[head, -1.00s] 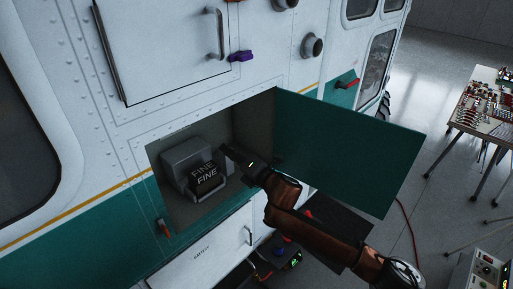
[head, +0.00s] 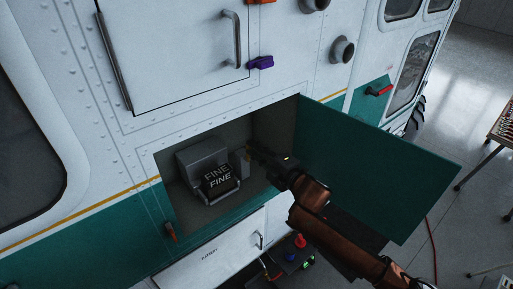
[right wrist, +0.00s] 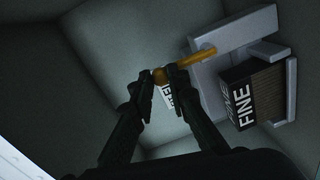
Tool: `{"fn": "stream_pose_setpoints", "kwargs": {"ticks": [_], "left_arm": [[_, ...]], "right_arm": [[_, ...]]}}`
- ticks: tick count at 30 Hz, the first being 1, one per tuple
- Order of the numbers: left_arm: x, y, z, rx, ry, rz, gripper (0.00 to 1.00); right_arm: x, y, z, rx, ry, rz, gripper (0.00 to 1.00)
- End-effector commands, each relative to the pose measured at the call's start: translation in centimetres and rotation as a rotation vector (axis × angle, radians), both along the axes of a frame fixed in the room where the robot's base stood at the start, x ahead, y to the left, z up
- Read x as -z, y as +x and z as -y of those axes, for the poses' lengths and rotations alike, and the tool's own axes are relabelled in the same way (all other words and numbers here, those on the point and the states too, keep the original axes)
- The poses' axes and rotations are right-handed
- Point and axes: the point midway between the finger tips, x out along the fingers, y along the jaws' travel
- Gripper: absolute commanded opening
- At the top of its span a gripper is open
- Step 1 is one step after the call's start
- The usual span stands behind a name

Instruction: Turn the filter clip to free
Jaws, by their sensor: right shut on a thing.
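The filter clip (right wrist: 201,57) is an amber lever with a round end, beside the grey filter housing (right wrist: 200,90) inside the open bay. My right gripper (right wrist: 168,76) is shut on the clip's round end. In the head view my right gripper (head: 252,152) reaches into the bay just right of the housing (head: 200,155), and the clip is mostly hidden. A black filter block marked FINE (right wrist: 244,105) sits in the housing. A white label (right wrist: 165,96) shows partly between my fingers; its word is not fully readable. My left gripper is not in view.
The bay's green door (head: 375,170) stands open to the right of my right arm. An orange-red handle (head: 170,232) is at the bay's lower left corner. A white panel (head: 212,255) lies below the opening. Grey bay walls (right wrist: 110,40) surround the gripper.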

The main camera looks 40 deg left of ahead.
Motion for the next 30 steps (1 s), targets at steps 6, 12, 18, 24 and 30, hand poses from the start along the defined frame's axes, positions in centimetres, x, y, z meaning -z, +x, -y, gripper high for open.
{"fn": "stream_pose_setpoints", "kwargs": {"ticks": [6, 12, 18, 24, 30], "left_arm": [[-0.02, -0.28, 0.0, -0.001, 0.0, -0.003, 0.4], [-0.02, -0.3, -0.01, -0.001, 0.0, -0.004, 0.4], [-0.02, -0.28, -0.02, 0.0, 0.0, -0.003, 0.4], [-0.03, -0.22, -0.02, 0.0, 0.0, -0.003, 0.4], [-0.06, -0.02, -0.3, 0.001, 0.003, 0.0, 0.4]], "right_arm": [[-0.08, 0.04, 0.25, 0.004, 0.007, -0.016, 0.0], [-0.08, 0.19, 0.38, 0.007, 0.006, -0.016, 0.0], [-0.07, 0.19, 0.36, 0.008, 0.006, -0.015, 0.23], [-0.04, 0.09, 0.26, 0.004, 0.005, -0.015, 0.33], [-0.03, 0.04, 0.23, 0.003, 0.005, -0.014, 0.33]]}}
